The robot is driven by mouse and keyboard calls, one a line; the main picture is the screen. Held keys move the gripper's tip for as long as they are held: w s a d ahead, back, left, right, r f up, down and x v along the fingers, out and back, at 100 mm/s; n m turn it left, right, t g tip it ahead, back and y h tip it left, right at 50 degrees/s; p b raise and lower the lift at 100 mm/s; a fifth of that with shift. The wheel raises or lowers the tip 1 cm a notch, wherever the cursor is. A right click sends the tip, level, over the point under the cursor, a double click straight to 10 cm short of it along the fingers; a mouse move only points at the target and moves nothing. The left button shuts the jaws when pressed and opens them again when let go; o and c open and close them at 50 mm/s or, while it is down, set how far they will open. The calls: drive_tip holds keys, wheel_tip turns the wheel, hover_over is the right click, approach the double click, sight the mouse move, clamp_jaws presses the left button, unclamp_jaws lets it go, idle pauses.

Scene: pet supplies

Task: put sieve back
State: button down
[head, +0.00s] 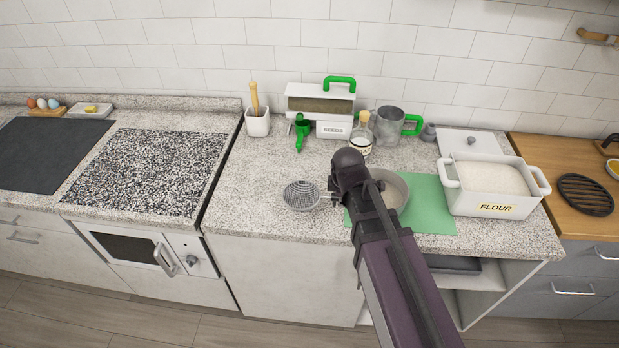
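The sieve (301,195) is a round grey mesh with a short handle pointing right. In the head view it is over the left part of the counter, left of the green mat. My gripper (340,188) is at the handle end of the sieve. My dark wrist covers most of the gripper, so I cannot see whether its fingers are closed on the handle. I cannot tell if the sieve rests on the counter or is held just above it.
A grey bowl (396,190) stands on the green mat (432,205), partly behind my arm. A white flour container (495,205) is to the right. A bottle (361,138), metal mug (390,125), seeds box (333,128) and utensil cup (258,124) stand behind. The counter's left front is clear.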

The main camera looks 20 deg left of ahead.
drive_tip(key=w+a, duration=0.1)
drive_tip(key=w, duration=0.3)
drive_tip(key=w+a+f+b, duration=0.1)
drive_tip(key=w+a, duration=0.1)
drive_tip(key=w, duration=0.3)
drive_tip(key=w+a, duration=0.2)
drive_tip(key=w, duration=0.2)
drive_tip(key=shift+w+a+f, duration=0.2)
drive_tip(key=shift+w+a, duration=0.05)
drive_tip(key=shift+w, duration=0.15)
drive_tip(key=shift+w+a, duration=0.15)
drive_tip(key=shift+w, duration=0.1)
drive_tip(key=shift+w+a+f+b, duration=0.1)
drive_tip(key=shift+w+f+b, duration=0.2)
drive_tip(key=shift+f+b, duration=1.5)
drive_tip(key=shift+b, duration=0.25)
drive_tip(key=shift+f, duration=0.1)
drive_tip(key=shift+c, duration=2.3)
unclamp_jaws()
